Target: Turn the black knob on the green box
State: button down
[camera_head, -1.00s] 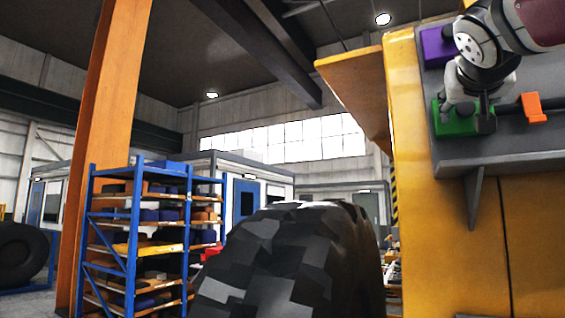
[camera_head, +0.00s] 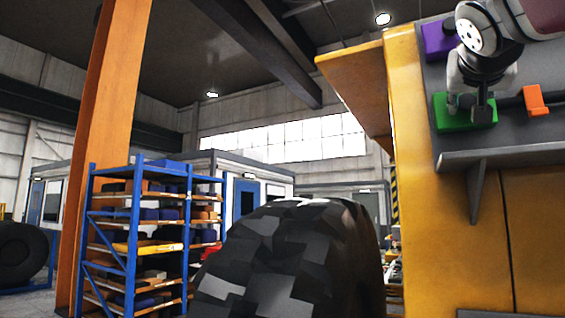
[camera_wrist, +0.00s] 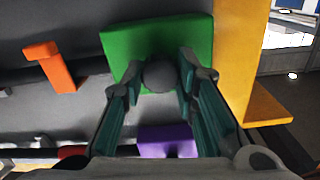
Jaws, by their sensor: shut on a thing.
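The green box (camera_head: 450,114) is mounted on a grey panel at the right of the head view, and it also shows in the wrist view (camera_wrist: 125,44). Its black knob (camera_wrist: 159,76) is a dark round shape on the face of the box, between my fingers in the wrist view. My gripper (camera_wrist: 160,82) is at the box with one finger on each side of the knob, shut on it. In the head view my gripper (camera_head: 468,100) covers part of the box, and the knob is partly hidden there.
A purple box (camera_head: 438,40) is above the green one on the panel. An orange handle (camera_head: 535,100) is to its right. A grey ledge (camera_head: 500,155) juts out below. A large tyre (camera_head: 285,262) and a blue shelf rack (camera_head: 135,245) stand to the left.

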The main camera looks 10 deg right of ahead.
jog(key=m+b, duration=0.2)
jog(key=shift+f+m, duration=0.15)
jog(key=shift+m, duration=0.15)
jog(key=m+b, duration=0.2)
jog(key=m, duration=0.1)
jog(key=shift+d+m+b, duration=0.1)
jog(key=shift+m+b, duration=0.2)
jog(key=shift+b, duration=0.1)
jog(key=m+b, duration=0.1)
jog(key=m, duration=0.2)
jog(key=shift+m+b, duration=0.3)
jog(key=m+b, duration=0.1)
jog(key=m, duration=0.2)
jog(key=shift+m, duration=0.3)
jog(key=m, duration=0.3)
jog(key=shift+m, duration=0.3)
jog(key=m, duration=0.3)
jog(key=shift+s+m+b, duration=0.1)
jog(key=shift+m+b, duration=0.2)
jog(key=shift+b, duration=0.05)
jog(key=m, duration=0.6)
jog(key=shift+f, duration=0.15)
